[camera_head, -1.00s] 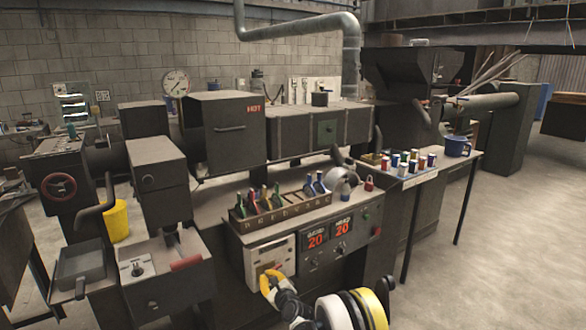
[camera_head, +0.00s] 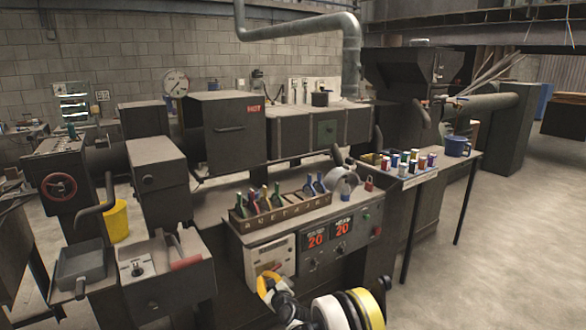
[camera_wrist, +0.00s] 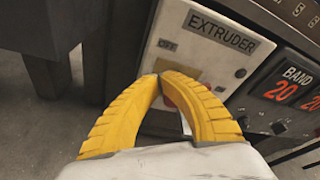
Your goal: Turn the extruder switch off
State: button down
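The extruder switch panel is a pale box (camera_head: 279,250) on the front of the dark console. In the wrist view it shows as a cream plate (camera_wrist: 190,61) with a dark "EXTRUDER" label (camera_wrist: 222,31) and a small "OFF" mark (camera_wrist: 167,45). My gripper (camera_wrist: 161,78) has yellow ribbed fingers whose tips meet in front of the plate. A bit of red (camera_wrist: 169,99) shows in the gap behind the fingers; the switch itself is mostly hidden. In the head view my gripper (camera_head: 267,276) is at the panel's lower part. I cannot tell if it touches.
Right of the panel are red "20" displays (camera_head: 316,239) and knobs. Above it stands a rack of coloured-handled tools (camera_head: 280,207). Open floor lies at right.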

jog(key=s+d, duration=0.2)
jog(key=s, duration=0.1)
jog(key=s+d, duration=0.1)
jog(key=s, duration=0.1)
jog(key=shift+d, duration=0.15)
jog(key=shift+w+a+r, duration=0.1)
jog(key=shift+w+r, duration=0.05)
jog(key=shift+w, duration=1)
jog(key=shift+w+a+r, duration=0.15)
jog(key=shift+w+r, duration=0.05)
jog(key=shift+w, duration=0.9)
jog(key=shift+w+a+r, duration=0.1)
jog(key=shift+w+r, duration=0.05)
jog(key=shift+w, duration=1)
jog(key=shift+s+a+f, duration=0.15)
jog(key=shift+a, duration=0.05)
jog(key=shift+s+a+f, duration=0.25)
jog(key=shift+s+a, duration=0.05)
jog(key=shift+a, duration=0.2)
jog(key=shift+s+a+f, duration=0.2)
jog(key=shift+a+f, duration=0.05)
jog(key=shift+f, duration=0.05)
jog(key=shift+s+a+f, duration=0.1)
